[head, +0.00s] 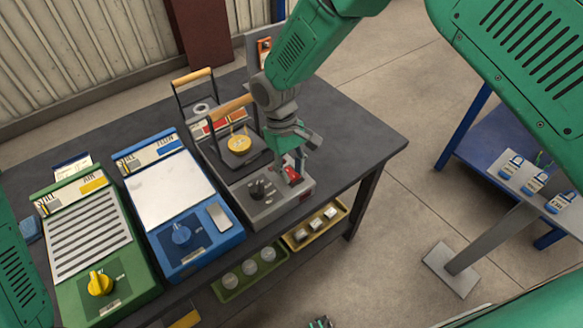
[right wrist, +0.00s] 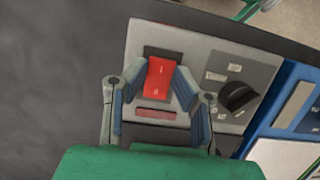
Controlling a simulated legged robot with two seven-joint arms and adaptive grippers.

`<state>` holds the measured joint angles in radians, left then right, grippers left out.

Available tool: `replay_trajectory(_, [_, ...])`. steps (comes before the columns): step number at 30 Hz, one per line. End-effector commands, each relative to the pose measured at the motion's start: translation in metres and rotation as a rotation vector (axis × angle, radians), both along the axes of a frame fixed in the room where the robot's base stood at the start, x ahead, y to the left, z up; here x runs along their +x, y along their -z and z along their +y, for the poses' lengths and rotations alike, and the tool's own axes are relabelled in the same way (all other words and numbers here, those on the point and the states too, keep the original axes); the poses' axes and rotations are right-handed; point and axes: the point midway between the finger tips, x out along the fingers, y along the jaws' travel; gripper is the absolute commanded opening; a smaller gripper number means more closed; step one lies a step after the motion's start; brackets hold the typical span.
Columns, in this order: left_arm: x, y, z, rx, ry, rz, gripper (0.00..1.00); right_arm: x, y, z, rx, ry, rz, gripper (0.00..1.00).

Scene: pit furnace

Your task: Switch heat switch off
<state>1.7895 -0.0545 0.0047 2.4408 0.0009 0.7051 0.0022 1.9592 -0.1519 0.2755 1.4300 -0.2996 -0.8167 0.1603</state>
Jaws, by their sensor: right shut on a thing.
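The heat switch is a red rocker (right wrist: 160,77) marked I and 0, set in a dark frame on the grey front panel of the furnace unit. It also shows in the head view as a small red switch (head: 291,175) at the unit's right. I cannot tell which side is pressed in. My right gripper (right wrist: 160,92) reaches down from above, with its two fingers at either side of the rocker, shut on it. At the bottom edge of the head view, small fingertips (head: 320,322) look like my left gripper; their opening is unclear.
A black knob (right wrist: 238,97) sits beside the switch. A blue unit (head: 183,245) and a green unit (head: 105,300) stand to the left on the dark bench (head: 355,135). A wooden handle (head: 230,105) rises near my right wrist. Trays (head: 262,285) sit below the bench top.

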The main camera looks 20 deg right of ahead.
Motion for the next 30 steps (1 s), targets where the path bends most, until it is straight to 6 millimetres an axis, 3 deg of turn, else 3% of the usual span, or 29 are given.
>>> replay_trajectory(5, [0.0,0.0,0.0,0.0,0.0,0.0,0.4,-0.002,0.0,-0.001,-0.004,-0.001,0.004,0.0])
replay_trajectory(6, [0.0,0.0,0.0,0.0,0.0,0.0,0.4,-0.002,0.0,-0.001,-0.003,-0.001,0.004,0.27])
replay_trajectory(8, [0.0,0.0,0.0,0.0,0.0,0.0,0.4,-0.002,0.0,-0.001,-0.003,-0.001,0.004,0.43])
replay_trajectory(20, [-0.003,-0.001,0.0,0.0,0.0,-0.002,0.4,0.002,-0.006,0.0,-0.001,-0.001,-0.002,0.43])
replay_trajectory(30, [-0.002,-0.001,0.0,0.0,0.0,-0.003,0.4,0.019,-0.069,0.006,-0.002,-0.001,-0.005,0.43])
